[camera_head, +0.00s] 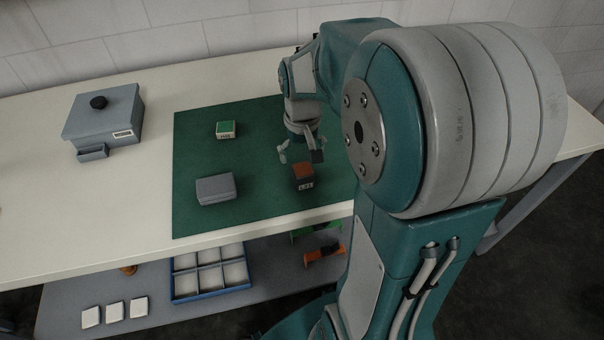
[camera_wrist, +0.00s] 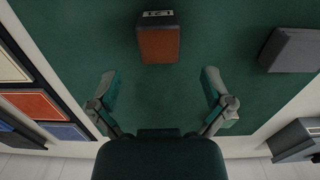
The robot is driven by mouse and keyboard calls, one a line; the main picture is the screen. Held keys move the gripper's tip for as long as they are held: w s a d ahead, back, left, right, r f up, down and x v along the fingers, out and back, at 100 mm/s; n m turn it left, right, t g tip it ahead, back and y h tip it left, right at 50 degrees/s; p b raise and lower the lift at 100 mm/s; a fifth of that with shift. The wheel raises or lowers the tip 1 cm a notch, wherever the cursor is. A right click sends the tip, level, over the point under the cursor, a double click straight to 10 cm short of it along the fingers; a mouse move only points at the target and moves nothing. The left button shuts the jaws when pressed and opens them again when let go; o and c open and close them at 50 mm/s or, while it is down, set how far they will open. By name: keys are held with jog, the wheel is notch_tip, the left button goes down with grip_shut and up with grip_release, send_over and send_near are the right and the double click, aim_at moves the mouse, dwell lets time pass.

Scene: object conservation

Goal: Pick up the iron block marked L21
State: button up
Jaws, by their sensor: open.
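The iron block marked L21 (camera_head: 303,172) has a rust-brown top and a dark side with a white label. It sits on the green mat (camera_head: 250,215) near its front edge. In the wrist view the block (camera_wrist: 159,45) is at the top centre, with its label reading L21. My gripper (camera_head: 300,155) is open and empty just behind the block and above the mat. In the wrist view its fingers (camera_wrist: 159,86) are spread wide, with the block beyond the tips and roughly centred between them. Nothing touches the block.
A grey block (camera_head: 215,188) and a green-topped block (camera_head: 226,130) sit on the mat to the left. A grey box (camera_head: 104,115) with a black knob stands at the far left. Coloured panels (camera_wrist: 37,105) lie left in the wrist view. A blue-rimmed tray (camera_head: 211,294) is on the lower shelf.

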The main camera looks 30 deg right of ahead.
aim_at(303, 169)
notch_tip(303, 169, down, 5)
jog(key=shift+s+f, duration=0.1)
jog(key=shift+f, duration=0.05)
jog(key=shift+c, duration=0.3)
jog(key=c, duration=1.3)
